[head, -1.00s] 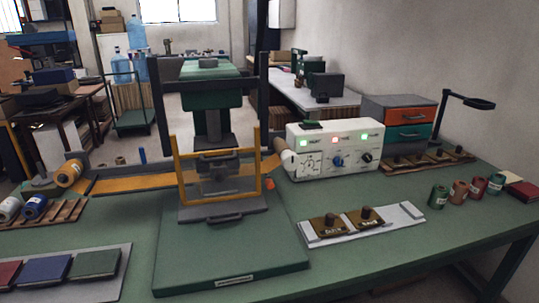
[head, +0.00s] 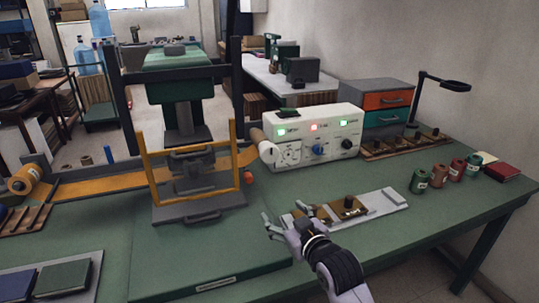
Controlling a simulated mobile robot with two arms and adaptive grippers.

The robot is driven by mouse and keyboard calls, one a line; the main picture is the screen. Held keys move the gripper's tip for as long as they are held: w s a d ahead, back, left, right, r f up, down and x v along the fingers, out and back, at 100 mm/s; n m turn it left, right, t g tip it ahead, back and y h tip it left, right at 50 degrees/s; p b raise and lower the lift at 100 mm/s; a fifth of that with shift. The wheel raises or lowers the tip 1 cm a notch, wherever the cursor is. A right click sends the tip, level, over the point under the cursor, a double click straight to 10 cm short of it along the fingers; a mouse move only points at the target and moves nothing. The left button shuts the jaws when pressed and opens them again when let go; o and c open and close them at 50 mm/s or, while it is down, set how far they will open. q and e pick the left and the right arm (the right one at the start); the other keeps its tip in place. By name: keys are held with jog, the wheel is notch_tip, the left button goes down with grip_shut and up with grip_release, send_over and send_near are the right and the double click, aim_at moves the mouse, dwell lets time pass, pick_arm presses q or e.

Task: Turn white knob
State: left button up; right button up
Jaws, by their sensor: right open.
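The white control box (head: 313,137) stands at the back of the green table. Its front carries a white knob (head: 289,154) on the left, a blue knob (head: 318,149) in the middle and a black knob (head: 346,144) on the right. Lit indicators, two green and one red, sit above the knobs. The white knob is small here and its pointer angle cannot be read. My right gripper (head: 273,226) is open and empty, in front of the box, below and apart from the white knob. It partly hides a brass plate on the grey tray. My left gripper is not in view.
A press with a yellow frame (head: 238,150) stands left of the box. A grey tray with brass stamps (head: 348,208) lies in front of the box. Several thread spools (head: 439,176) and a red book (head: 503,172) are at the right. Green tabletop is clear between box and tray.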

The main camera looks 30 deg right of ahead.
jog(key=t+h, duration=0.2)
send_near(271, 156)
jog(key=shift+m, duration=0.3)
jog(key=p+x, duration=0.1)
jog(key=x, duration=1)
jog(key=shift+p, duration=0.3)
jog(key=shift+c, duration=0.5)
jog(key=c, duration=1.1)
